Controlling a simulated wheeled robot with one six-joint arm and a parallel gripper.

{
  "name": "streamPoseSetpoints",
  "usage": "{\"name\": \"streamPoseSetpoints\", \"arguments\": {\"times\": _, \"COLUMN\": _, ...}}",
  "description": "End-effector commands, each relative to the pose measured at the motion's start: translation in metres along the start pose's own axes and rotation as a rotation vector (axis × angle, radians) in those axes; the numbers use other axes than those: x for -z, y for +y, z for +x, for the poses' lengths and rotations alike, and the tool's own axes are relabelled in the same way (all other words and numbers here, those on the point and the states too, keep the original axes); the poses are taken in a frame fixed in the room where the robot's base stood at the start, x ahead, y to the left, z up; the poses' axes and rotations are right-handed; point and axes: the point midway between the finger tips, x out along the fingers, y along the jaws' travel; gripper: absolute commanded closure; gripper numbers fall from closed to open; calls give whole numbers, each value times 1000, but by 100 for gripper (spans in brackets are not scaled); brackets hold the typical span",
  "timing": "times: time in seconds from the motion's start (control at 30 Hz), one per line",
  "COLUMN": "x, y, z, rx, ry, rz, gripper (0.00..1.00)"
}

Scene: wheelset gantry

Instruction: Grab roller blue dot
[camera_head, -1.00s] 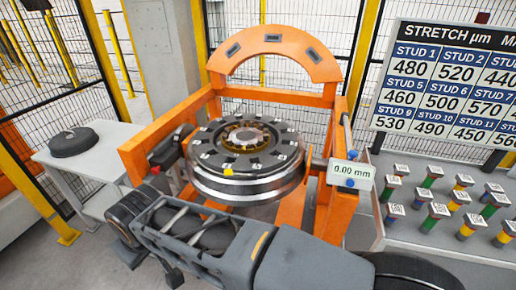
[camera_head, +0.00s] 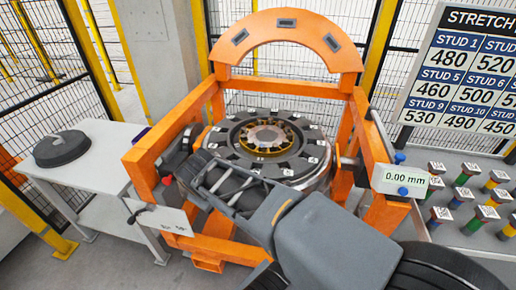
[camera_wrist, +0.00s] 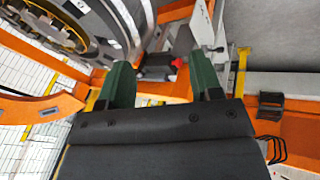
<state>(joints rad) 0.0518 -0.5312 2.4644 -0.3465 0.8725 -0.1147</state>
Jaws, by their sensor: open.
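The blue dots I can see are round blue knobs on the right of the orange gantry (camera_head: 215,100): a lower blue knob (camera_head: 403,191) on the 0.00 mm gauge (camera_head: 391,179) and an upper blue knob (camera_head: 399,157) above it. A dark roller-like part with a red dot (camera_head: 166,181) sits at the gantry's left. In the wrist view, a dark block with a red knob (camera_wrist: 172,66) lies beyond my gripper (camera_wrist: 160,80), between its green fingers in the picture. The fingers are apart, with nothing gripped. No blue dot shows there. In the head view my arm hides part of the gantry.
The wheelset disc (camera_head: 229,148) sits in the gantry, close to my arm. A white table (camera_head: 95,170) with a black disc (camera_head: 61,148) stands left. Several coloured studs (camera_head: 462,197) stand on the right bench. A white label plate (camera_head: 163,220) hangs at the gantry's front left.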

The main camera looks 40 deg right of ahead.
Motion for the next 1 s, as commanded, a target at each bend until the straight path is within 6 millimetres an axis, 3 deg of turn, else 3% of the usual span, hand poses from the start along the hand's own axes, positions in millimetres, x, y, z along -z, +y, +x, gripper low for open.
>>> {"name": "streamPoseSetpoints", "arguments": {"times": 0.03, "x": -3, "y": 19, "z": 17, "rx": -79, "ry": -52, "rz": -98, "gripper": 41}}
{"name": "streamPoseSetpoints", "arguments": {"times": 0.2, "x": -10, "y": 95, "z": 57, "rx": -341, "ry": -259, "rz": -550, "gripper": 41}}
{"name": "streamPoseSetpoints", "arguments": {"times": 0.4, "x": -4, "y": 157, "z": 97, "rx": -500, "ry": -489, "rz": -1099, "gripper": 41}}
{"name": "streamPoseSetpoints", "arguments": {"times": 0.5, "x": 2, "y": 175, "z": 114, "rx": -536, "ry": -573, "rz": -1332, "gripper": 41}}
{"name": "streamPoseSetpoints", "arguments": {"times": 0.7, "x": 10, "y": 192, "z": 141, "rx": -563, "ry": -671, "rz": -1650, "gripper": 41}}
{"name": "streamPoseSetpoints", "arguments": {"times": 1.0, "x": 14, "y": 220, "z": 176, "rx": -566, "ry": -706, "rz": -1778, "gripper": 41}}
